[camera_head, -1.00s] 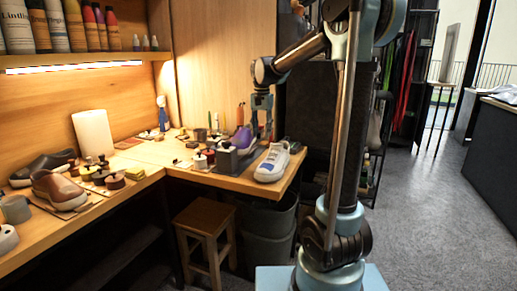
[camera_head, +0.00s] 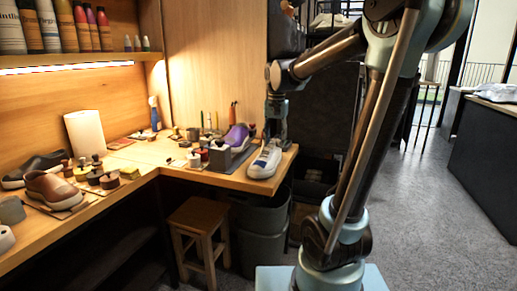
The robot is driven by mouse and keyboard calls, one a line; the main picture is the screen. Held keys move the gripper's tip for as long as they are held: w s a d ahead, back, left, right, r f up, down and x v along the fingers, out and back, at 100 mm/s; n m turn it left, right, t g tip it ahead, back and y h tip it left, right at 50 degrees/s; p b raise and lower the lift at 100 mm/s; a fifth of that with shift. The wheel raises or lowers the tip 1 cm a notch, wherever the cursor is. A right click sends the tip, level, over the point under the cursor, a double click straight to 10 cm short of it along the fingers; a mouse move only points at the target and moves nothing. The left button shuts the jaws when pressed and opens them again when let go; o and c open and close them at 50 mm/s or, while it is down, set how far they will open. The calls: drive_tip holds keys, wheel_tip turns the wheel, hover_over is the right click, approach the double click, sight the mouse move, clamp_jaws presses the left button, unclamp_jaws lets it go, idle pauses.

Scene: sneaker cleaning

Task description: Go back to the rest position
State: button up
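My gripper (camera_head: 272,140) hangs down at the end of my arm, over the right end of the workbench. Its fingers are small and dark here, so I cannot tell whether they are open or shut. A white sneaker (camera_head: 266,160) lies on the bench just below and in front of it. From this view I cannot tell whether they touch.
The wooden workbench (camera_head: 225,180) holds brown shoes (camera_head: 53,190), small pots and a paper roll (camera_head: 85,134). A stool (camera_head: 199,222) and grey bins (camera_head: 262,240) stand under it. A dark counter (camera_head: 490,138) is at right. The floor (camera_head: 430,210) between is clear.

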drive_tip(key=s+d+f+n, duration=0.1)
drive_tip(key=s+d+f, duration=0.3)
drive_tip(key=s, duration=0.4)
drive_tip(key=s+d+f+n+t, duration=0.1)
drive_tip(key=s+d+f, duration=0.3)
drive_tip(key=s+f, duration=0.3)
drive_tip(key=s+d+f+n, duration=0.1)
drive_tip(key=s+d+f, duration=0.3)
drive_tip(key=s+f, duration=0.2)
drive_tip(key=s, duration=0.2)
drive_tip(key=shift+s+d+t, duration=0.3)
drive_tip(key=shift+s, duration=0.05)
drive_tip(key=shift+f, duration=0.1)
drive_tip(key=shift+w+f, duration=0.2)
drive_tip(key=shift+w, duration=0.25)
